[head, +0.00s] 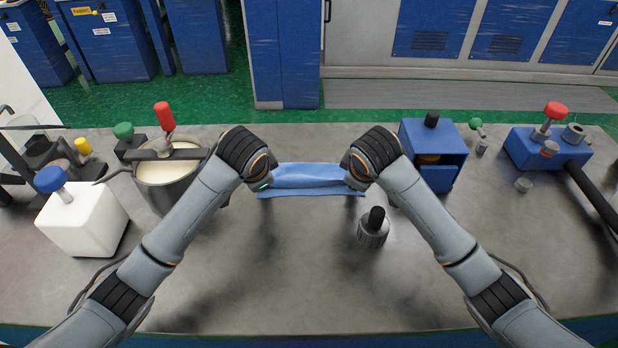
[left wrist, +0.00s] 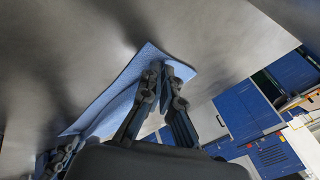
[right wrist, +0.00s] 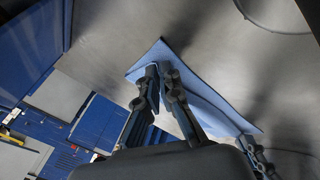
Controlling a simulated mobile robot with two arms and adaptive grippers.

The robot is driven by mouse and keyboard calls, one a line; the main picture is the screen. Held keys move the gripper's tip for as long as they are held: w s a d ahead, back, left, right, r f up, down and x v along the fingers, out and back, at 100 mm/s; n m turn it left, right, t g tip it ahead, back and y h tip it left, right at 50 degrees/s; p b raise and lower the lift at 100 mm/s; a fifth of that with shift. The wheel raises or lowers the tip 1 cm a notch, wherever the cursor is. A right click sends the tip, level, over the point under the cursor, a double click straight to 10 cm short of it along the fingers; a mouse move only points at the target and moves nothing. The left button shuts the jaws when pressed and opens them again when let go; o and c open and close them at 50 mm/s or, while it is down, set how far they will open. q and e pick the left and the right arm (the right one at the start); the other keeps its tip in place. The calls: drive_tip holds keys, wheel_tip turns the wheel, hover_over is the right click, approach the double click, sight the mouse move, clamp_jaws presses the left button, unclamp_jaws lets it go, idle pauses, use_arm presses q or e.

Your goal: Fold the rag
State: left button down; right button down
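The blue rag (head: 310,178) lies in the middle of the grey bench, stretched between my two grippers as a narrow band with a layered near edge. My left gripper is at its left end; the wrist hides its fingers in the head view. In the left wrist view its fingertips (left wrist: 162,72) are close together with rag (left wrist: 112,100) between them. My right gripper is at the right end, and in the right wrist view its fingertips (right wrist: 158,70) also pinch the rag (right wrist: 205,98). How high the held edge is off the bench is hard to tell.
A dark-topped metal cylinder (head: 373,230) stands just right of and nearer than the rag. A blue box (head: 433,155) is close to my right gripper. A metal pot (head: 168,180) and white container (head: 82,220) stand left. The bench (head: 300,270) in front is clear.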

use_arm(q)
drive_tip(key=c, duration=1.2)
unclamp_jaws()
use_arm(e)
drive_tip(key=c, duration=1.2)
unclamp_jaws()
